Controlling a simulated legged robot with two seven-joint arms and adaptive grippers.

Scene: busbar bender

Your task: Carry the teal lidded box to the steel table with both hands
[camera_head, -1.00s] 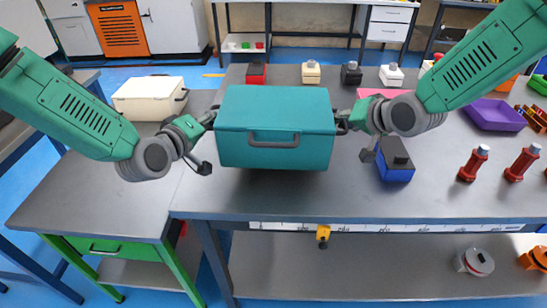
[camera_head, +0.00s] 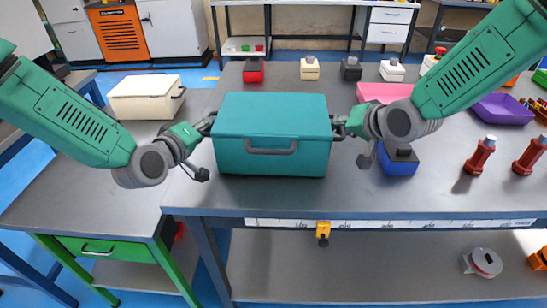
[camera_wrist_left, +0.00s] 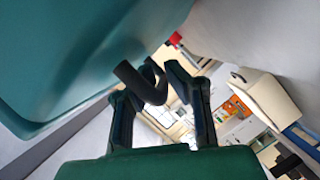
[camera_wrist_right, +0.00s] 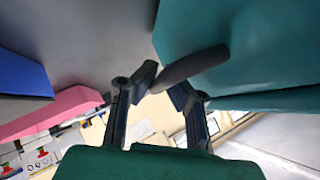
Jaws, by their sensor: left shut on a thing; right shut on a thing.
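The teal lidded box (camera_head: 270,148) is level over the grey steel table (camera_head: 300,197), lid closed, its front handle facing me. Its underside is at or just above the tabletop; I cannot tell if it touches. My left gripper (camera_head: 208,126) is shut on the box's left side handle, a dark bar that shows in the left wrist view (camera_wrist_left: 135,80). My right gripper (camera_head: 341,127) is shut on the right side handle, which shows in the right wrist view (camera_wrist_right: 195,66).
A blue box (camera_head: 398,165) stands close to the right, under my right gripper. A pink bin (camera_head: 385,92), purple bin (camera_head: 503,110) and red posts (camera_head: 479,157) lie further right. A cream case (camera_head: 145,97) sits on the left table. The front strip of the steel table is clear.

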